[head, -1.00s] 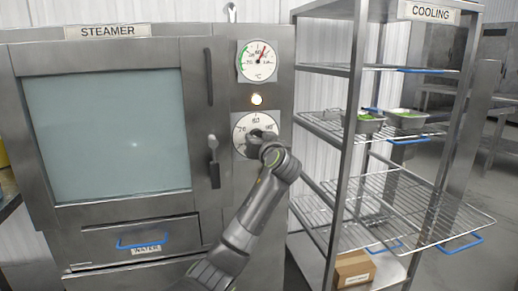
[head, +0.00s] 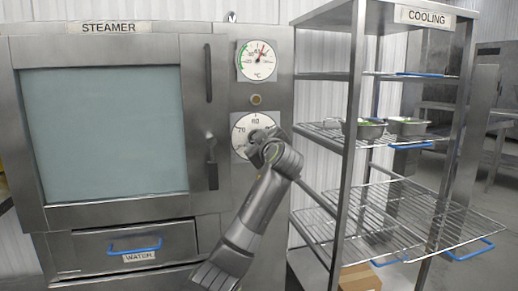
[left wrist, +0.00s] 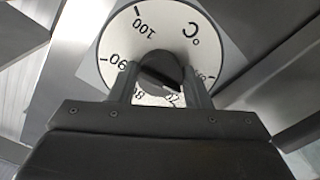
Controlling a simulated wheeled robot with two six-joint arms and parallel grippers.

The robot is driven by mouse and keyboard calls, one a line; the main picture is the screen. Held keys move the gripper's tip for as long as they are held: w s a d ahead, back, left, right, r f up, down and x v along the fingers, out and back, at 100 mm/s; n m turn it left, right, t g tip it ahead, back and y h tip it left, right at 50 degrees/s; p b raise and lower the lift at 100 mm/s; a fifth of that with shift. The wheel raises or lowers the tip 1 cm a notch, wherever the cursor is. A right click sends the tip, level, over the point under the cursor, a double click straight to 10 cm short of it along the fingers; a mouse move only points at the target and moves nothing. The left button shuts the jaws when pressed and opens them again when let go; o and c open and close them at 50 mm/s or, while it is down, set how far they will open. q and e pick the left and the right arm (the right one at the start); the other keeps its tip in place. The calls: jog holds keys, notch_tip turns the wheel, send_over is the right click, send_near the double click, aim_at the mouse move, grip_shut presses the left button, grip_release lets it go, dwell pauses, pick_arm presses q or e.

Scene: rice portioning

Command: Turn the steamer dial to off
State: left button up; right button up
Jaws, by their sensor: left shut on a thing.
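The steamer dial (head: 239,126) is a white numbered disc low on the steamer's right-hand panel. Its dark knob (left wrist: 158,66) shows in the left wrist view between my two fingers. My left gripper (head: 262,146) is shut on this knob, its fingers on both sides of it. In the head view the gripper covers the knob and the lower right of the dial. In the left wrist view the dial face (left wrist: 117,38) shows 100 and 90, with other numbers partly covered. I cannot read the knob's exact setting. My right gripper is not in view.
Above the dial are an unlit lamp (head: 256,99) and a temperature gauge (head: 257,60). The closed steamer door (head: 105,130) is left, its handle (head: 211,163) near my arm. The cooling rack (head: 350,150) stands close on the right, with metal pans (head: 407,126) on a shelf.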

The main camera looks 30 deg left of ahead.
pick_arm(q)
jog(key=shift+f+n+b, duration=0.15)
jog(key=shift+n+b, duration=1.2)
jog(key=shift+n, duration=0.75)
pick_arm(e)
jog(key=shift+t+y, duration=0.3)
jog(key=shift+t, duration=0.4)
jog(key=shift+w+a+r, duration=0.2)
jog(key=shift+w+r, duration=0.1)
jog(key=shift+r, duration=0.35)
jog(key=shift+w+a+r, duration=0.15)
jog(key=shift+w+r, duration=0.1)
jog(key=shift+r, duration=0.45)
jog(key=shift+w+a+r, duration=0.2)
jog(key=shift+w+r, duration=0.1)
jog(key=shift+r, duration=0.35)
pick_arm(q)
jog(key=o, duration=1)
jog(key=shift+w, duration=0.1)
jog(key=v, duration=1.7)
jog(key=shift+s+d, duration=0.15)
jog(key=shift+s, duration=0.1)
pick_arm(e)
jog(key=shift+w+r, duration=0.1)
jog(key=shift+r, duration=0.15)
